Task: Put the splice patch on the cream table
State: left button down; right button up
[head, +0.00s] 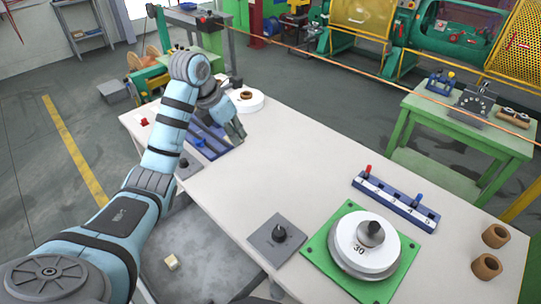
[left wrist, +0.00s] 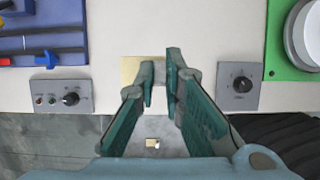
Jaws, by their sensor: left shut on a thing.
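The cream table (head: 265,160) runs across the middle of the head view, its top bare in the centre. My left gripper (head: 237,132) is over its far left part. In the left wrist view the gripper (left wrist: 162,72) is closed down, with a pale yellow flat piece (left wrist: 130,70), which looks like the splice patch, at its fingertips. Part of the piece is hidden behind the fingers. I cannot tell whether it touches the tabletop. I cannot make out the piece in the head view. My right gripper is not in view.
A blue rack (head: 395,200) with red and blue pegs and a green plate (head: 318,249) under a white disc stand at right. A grey knob box (head: 277,240) is at the front edge. A small cream block (head: 171,262) lies lower down. A green table (head: 470,125) stands beyond.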

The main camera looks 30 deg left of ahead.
pick_arm(q)
notch_tip(320, 180, down, 5)
jog(key=shift+r+b, duration=0.2)
jog(key=shift+b, duration=1.05)
jog(key=f, duration=1.5)
jog(key=shift+w+f, duration=0.2)
jog(key=shift+f, duration=0.15)
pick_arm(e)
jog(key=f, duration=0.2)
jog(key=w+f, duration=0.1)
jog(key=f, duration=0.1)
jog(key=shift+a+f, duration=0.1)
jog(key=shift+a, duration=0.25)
pick_arm(q)
jog(key=shift+f+b, duration=0.15)
jog(key=shift+b, duration=0.15)
jog(key=c, duration=1.7)
grip_release()
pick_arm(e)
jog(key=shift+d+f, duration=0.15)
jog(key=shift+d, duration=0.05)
